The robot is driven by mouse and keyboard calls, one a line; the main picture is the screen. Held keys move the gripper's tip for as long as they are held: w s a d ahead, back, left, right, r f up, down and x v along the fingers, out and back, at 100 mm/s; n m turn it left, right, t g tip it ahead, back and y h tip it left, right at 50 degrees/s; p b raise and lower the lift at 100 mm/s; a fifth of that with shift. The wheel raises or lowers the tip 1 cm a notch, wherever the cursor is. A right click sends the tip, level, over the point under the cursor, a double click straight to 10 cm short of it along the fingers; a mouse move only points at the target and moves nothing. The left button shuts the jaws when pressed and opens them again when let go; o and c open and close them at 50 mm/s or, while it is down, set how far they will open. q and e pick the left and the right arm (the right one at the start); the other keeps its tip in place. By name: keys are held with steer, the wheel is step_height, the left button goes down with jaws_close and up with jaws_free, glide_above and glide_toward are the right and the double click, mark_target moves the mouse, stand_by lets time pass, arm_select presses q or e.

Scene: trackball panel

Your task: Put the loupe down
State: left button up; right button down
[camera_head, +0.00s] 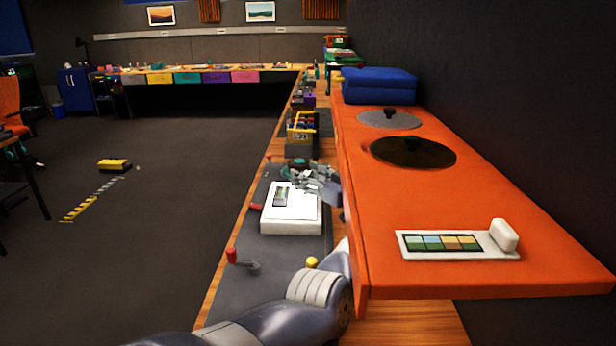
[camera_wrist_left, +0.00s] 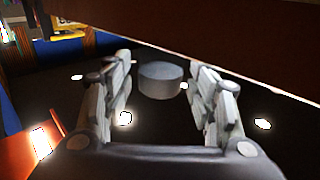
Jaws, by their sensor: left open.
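A short grey cylinder (camera_wrist_left: 160,82), which looks like the loupe, stands upright on a dark surface (camera_wrist_left: 150,120) in the left wrist view. My left gripper (camera_wrist_left: 160,88) is open, with one finger on each side of the cylinder. Narrow gaps show between it and the fingers. In the head view my left gripper (camera_head: 316,180) shows small over the bench, behind the white box, partly hidden by the orange shelf. I cannot make out the cylinder there. My right gripper is not in view.
A white box (camera_head: 291,213) and a red-knobbed lever (camera_head: 232,256) are on the grey bench mat (camera_head: 265,285).

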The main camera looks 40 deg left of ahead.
arm_select(q)
steer(key=shift+r, duration=0.15)
steer(key=shift+d+r+p, duration=0.1)
steer(key=shift+d+p, duration=0.15)
steer(key=shift+p, duration=0.15)
steer(key=d+p, duration=0.3)
steer(key=d, duration=0.1)
steer(key=shift+s+d+r, duration=0.1)
steer(key=shift+d+r, duration=0.05)
steer(key=shift+d, duration=0.25)
steer(key=d+p, duration=0.1)
steer(key=d, duration=0.5)
steer(key=shift+s+d+f, duration=0.25)
steer(key=shift+d, duration=0.1)
steer(key=shift+f, duration=0.1)
